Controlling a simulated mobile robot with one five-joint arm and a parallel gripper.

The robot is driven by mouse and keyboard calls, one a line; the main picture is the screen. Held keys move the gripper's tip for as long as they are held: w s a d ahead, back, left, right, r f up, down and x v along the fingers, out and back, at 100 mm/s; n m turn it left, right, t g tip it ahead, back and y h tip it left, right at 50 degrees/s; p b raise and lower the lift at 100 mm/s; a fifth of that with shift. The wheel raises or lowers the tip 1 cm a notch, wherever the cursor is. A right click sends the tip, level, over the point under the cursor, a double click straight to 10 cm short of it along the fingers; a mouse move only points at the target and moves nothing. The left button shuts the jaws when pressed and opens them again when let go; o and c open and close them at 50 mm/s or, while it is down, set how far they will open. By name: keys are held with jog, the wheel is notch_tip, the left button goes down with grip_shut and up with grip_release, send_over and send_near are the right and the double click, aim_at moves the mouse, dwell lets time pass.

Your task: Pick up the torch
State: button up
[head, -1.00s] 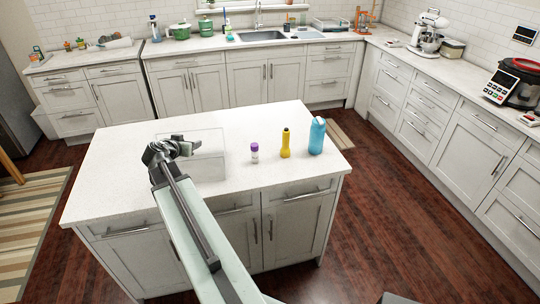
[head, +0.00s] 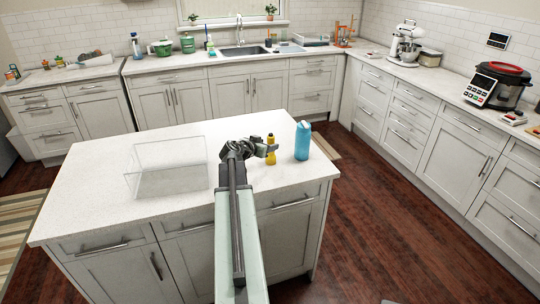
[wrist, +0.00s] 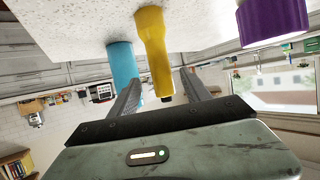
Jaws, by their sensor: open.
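The yellow torch (head: 270,157) stands upright on the white island counter, partly hidden behind my gripper (head: 262,149) in the head view. In the wrist view, the torch (wrist: 153,48) shows upside down, with its dark tip between my two spread fingers (wrist: 161,90). My gripper is open and empty. I cannot tell how much gap is left between the fingers and the torch.
A blue bottle (head: 302,141) stands just right of the torch. A clear box (head: 168,180) sits on the left of the island (head: 90,195).

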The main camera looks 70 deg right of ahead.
aim_at(271, 143)
jog(key=x, duration=0.2)
jog(key=b+x, duration=0.1)
jog(key=x, duration=0.1)
jog(key=shift+w+d+f+b, duration=0.1)
jog(key=shift+d+f+b, duration=0.05)
jog(key=shift+f+b, duration=0.2)
grip_shut()
jog(key=shift+r, duration=0.2)
